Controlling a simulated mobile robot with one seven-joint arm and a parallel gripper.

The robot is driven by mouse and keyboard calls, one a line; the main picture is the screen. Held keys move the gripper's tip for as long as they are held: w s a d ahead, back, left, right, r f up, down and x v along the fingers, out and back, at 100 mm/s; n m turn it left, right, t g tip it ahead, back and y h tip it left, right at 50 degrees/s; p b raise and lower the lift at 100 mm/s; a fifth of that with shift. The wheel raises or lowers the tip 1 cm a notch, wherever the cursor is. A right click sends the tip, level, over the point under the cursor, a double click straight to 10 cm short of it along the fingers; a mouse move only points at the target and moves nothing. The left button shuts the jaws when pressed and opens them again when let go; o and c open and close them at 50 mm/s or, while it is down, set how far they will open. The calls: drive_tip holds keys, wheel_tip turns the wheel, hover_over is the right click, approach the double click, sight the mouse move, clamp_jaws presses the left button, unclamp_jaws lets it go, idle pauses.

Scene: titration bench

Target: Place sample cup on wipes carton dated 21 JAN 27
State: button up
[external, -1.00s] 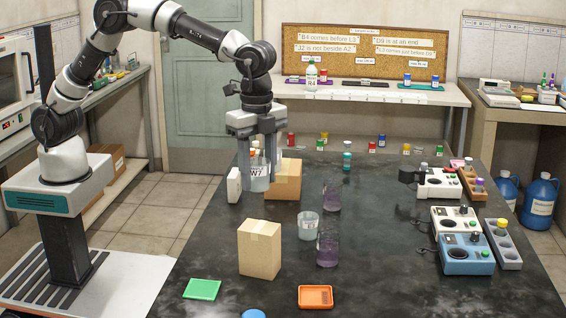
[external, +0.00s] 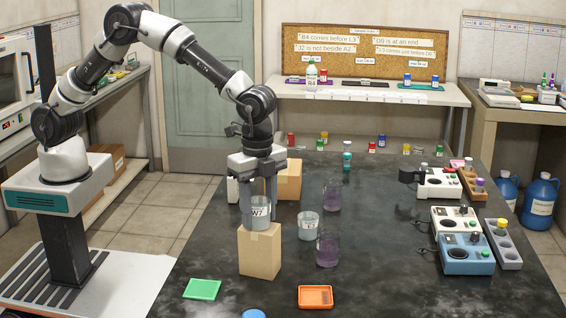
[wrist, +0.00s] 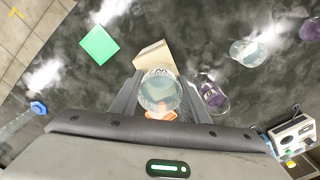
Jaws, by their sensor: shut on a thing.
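My gripper (external: 259,212) is shut on a clear sample cup (external: 261,219) labelled W7, with a finger on each side. The held cup (wrist: 160,93) also shows between the fingers in the wrist view. It is upright, right over the top of the near tan carton (external: 260,254). I cannot tell whether its base touches the carton. The carton's top (wrist: 153,57) partly shows beyond the cup in the wrist view. A second tan carton (external: 290,182) stands farther back, partly behind my gripper. No date is readable on either carton.
A similar labelled cup (external: 308,226) and purple-tinted beakers (external: 328,250) stand right of the near carton. A green tray (external: 202,289) and an orange tray (external: 315,297) lie in front. A white box (external: 232,190) is behind my gripper. Instruments (external: 463,254) line the right side.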

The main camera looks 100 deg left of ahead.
drive_tip(key=shift+f, duration=0.2)
drive_tip(key=o, duration=1.1)
drive_tip(key=shift+r, duration=0.1)
